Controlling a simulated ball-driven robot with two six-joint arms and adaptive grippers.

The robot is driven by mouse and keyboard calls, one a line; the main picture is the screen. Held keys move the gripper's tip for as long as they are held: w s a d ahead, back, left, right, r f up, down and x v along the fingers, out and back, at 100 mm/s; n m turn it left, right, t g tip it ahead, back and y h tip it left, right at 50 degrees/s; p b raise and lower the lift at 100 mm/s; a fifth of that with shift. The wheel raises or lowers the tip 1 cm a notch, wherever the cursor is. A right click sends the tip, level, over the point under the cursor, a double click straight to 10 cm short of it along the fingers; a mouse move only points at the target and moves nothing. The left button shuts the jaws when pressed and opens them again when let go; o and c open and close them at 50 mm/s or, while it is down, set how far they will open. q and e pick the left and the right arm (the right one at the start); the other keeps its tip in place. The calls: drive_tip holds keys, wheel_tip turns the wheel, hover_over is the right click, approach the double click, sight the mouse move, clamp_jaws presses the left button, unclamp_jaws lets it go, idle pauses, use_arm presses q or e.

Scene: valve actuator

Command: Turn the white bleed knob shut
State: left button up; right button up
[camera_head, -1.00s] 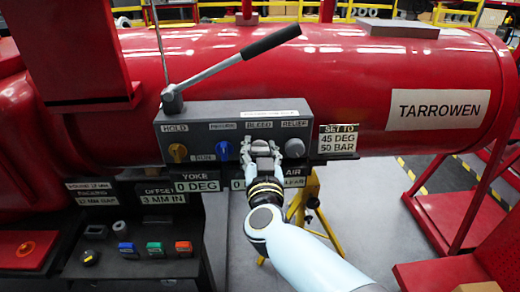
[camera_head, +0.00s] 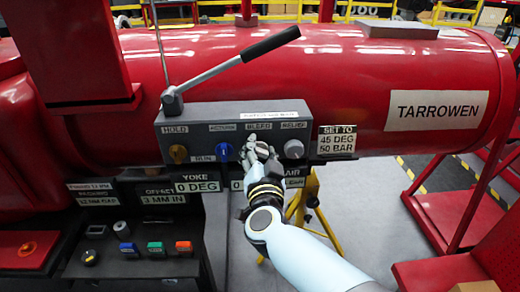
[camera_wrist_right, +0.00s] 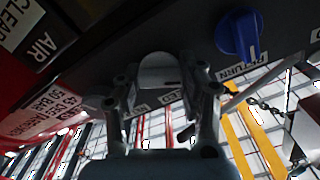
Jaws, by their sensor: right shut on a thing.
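The white bleed knob (camera_wrist_right: 160,72) sits under the BLEED label (camera_head: 258,126) on the front of the grey valve block (camera_head: 205,140). In the head view the knob is mostly hidden behind my right gripper (camera_head: 260,151). In the right wrist view my right gripper (camera_wrist_right: 166,84) has a finger on each side of the knob and is shut on it. The gripper looks rolled over in the head view. The knob's exact angle is hard to read. My left gripper is not in view.
A blue RETURN knob (camera_head: 222,152) is close on the left and a grey-white RELIEF knob (camera_head: 294,149) close on the right. A long black-handled lever (camera_head: 240,62) rises above the block.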

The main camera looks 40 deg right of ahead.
drive_tip(key=m, duration=0.5)
drive_tip(key=shift+f+m, duration=0.15)
drive_tip(key=shift+m, duration=0.15)
drive_tip(key=m+b, duration=0.2)
drive_tip(key=m, duration=0.4)
drive_tip(key=shift+s+d+f, duration=0.1)
drive_tip(key=shift+f, duration=0.05)
